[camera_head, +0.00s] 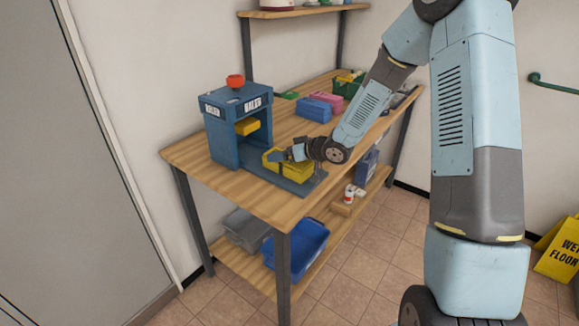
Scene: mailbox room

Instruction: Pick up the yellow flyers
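A second yellow block (247,126) is inside the baler's frame, behind the first.
The blue baler (222,139) with a red knob stands at the table's left. Blue and pink boxes (313,110) lie farther back. The wooden table (225,187) has bare room at its front left. A blue bin (305,247) is below. A yellow wet-floor sign (560,252) stands right.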

